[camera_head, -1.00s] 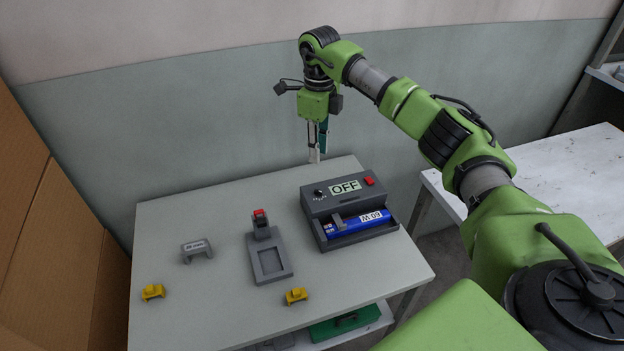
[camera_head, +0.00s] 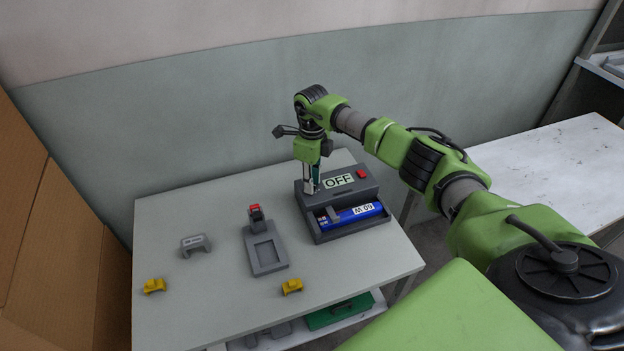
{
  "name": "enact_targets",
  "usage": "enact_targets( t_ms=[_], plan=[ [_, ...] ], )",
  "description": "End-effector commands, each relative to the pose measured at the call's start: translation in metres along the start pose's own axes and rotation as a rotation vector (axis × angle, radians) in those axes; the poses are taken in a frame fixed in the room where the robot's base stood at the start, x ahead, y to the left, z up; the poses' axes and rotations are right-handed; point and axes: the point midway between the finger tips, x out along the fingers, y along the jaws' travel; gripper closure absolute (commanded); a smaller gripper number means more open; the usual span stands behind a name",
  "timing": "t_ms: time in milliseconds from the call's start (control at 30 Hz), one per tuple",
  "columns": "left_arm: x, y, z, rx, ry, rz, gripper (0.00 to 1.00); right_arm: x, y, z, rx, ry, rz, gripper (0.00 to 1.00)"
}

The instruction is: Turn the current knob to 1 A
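The grey power supply box (camera_head: 345,229) stands at the back right of the table. Its display (camera_head: 339,181) reads OFF, and a red button (camera_head: 361,174) is to the right of the display. A blue battery labelled 60 W (camera_head: 356,215) lies in the box's tray. My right gripper (camera_head: 311,188) points down at the left end of the box's top panel, where the current knob is. The gripper hides the knob. I cannot tell whether the fingers touch it or how far apart they are. My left gripper is not in view.
A grey fixture with a red-topped part (camera_head: 265,250) stands left of the box. A grey bracket (camera_head: 195,244) and two yellow clips (camera_head: 154,285) (camera_head: 291,286) lie on the table (camera_head: 215,290). A green case (camera_head: 340,311) is on the shelf below. A cardboard wall is at left.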

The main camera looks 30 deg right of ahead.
Motion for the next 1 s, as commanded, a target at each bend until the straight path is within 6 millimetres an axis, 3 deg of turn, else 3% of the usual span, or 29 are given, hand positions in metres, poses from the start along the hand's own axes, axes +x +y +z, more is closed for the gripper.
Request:
enact_targets(
  t_ms=[67, 167, 200, 667, 1000],
  plan=[
    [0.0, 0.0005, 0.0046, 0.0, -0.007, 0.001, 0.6, -0.0001, 0.0001, 0.0001, 0.0, 0.0, 0.0, 0.77],
    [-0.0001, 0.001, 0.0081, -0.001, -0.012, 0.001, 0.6, -0.0002, 0.0001, 0.0002, 0.0, 0.0, 0.0, 0.98],
    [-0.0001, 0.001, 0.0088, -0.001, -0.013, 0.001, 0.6, -0.0003, 0.0001, 0.0002, 0.0, 0.0, 0.0, 1.0],
    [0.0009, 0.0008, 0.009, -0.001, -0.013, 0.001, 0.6, -0.0006, -0.0002, 0.0003, 0.053, -0.001, -0.001, 1.0],
    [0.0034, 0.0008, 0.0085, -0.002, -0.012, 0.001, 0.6, -0.0013, -0.0004, 0.0009, 0.298, -0.003, -0.001, 1.0]
  ],
)
